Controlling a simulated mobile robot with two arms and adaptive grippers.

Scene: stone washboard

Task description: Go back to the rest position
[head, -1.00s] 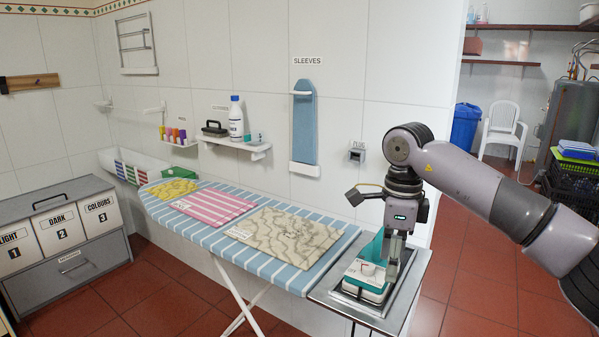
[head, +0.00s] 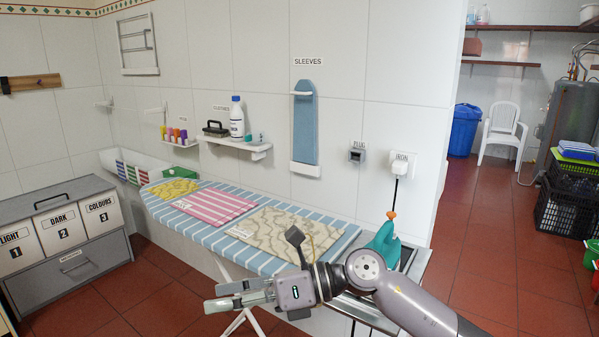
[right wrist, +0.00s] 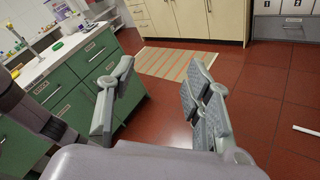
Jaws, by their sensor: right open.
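My right gripper (head: 216,297) is in front of the ironing board in the head view, pointing left. It is open with nothing between its fingers. In the right wrist view its spread fingers (right wrist: 162,90) show over red floor and a striped rug. The teal iron (head: 386,243) stands on the metal rest (head: 414,264) at the board's right end, apart from the gripper. My right forearm hides the lower part of the iron and much of the rest. My left gripper is not in view.
The ironing board (head: 212,239) carries yellow, pink striped and patterned cloths. A laundry cabinet (head: 82,264) stands at left. The right wrist view shows green drawers (right wrist: 75,100) at left and a striped rug (right wrist: 178,64). Red floor (right wrist: 255,90) lies open beyond the fingers.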

